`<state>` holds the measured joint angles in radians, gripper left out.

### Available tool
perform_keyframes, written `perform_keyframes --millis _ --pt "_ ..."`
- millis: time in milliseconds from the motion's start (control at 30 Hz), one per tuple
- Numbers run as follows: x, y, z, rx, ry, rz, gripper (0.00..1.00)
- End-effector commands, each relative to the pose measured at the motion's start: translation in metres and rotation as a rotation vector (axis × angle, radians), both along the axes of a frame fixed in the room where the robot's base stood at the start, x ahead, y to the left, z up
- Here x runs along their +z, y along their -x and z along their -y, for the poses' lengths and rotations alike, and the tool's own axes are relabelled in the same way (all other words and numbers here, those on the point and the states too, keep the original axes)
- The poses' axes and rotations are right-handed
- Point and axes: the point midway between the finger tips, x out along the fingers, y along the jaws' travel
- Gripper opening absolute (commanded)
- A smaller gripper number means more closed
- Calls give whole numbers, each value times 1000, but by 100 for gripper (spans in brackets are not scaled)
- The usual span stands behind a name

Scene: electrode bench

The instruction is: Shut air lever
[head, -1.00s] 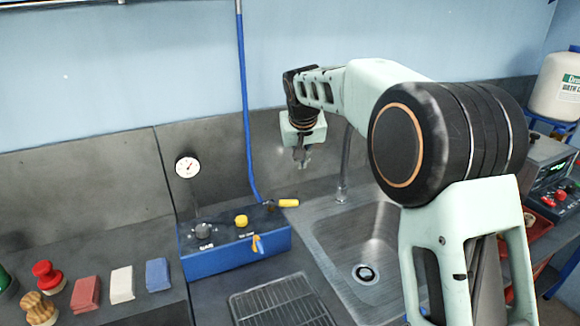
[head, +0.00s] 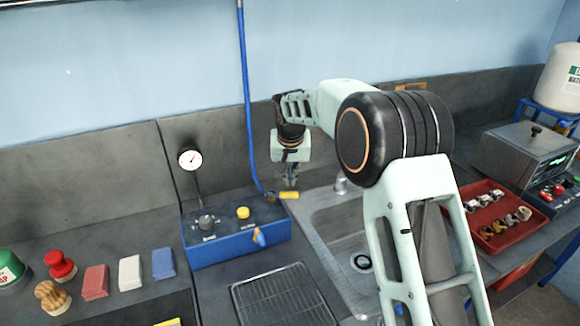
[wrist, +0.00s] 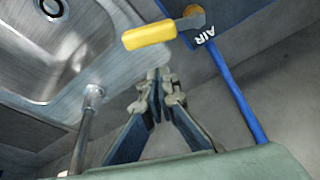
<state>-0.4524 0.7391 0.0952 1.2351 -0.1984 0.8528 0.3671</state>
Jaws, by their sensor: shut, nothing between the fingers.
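The air lever (head: 289,195) has a yellow handle and sticks out to the right from the back right corner of the blue box (head: 236,247). In the wrist view the yellow air lever (wrist: 150,33) lies beyond my fingertips, next to the word AIR on the blue box (wrist: 232,18). My gripper (head: 290,182) is shut and empty, pointing down just behind and above the lever handle. In the wrist view my gripper (wrist: 159,76) shows a small gap to the handle; I cannot tell its exact height over it.
A blue hose (head: 247,110) rises from the box close left of my gripper. The sink (head: 335,222) with its tap lies to the right. A wire rack (head: 280,298) lies in front.

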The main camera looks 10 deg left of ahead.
Motion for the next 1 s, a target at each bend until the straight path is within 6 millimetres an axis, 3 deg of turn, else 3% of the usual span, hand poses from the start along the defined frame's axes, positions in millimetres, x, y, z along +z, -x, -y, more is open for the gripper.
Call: perform_keyframes --millis 333,1000 --pt "2 26 7 1 0 1 0" --pt "0 30 8 -31 1 1 0"
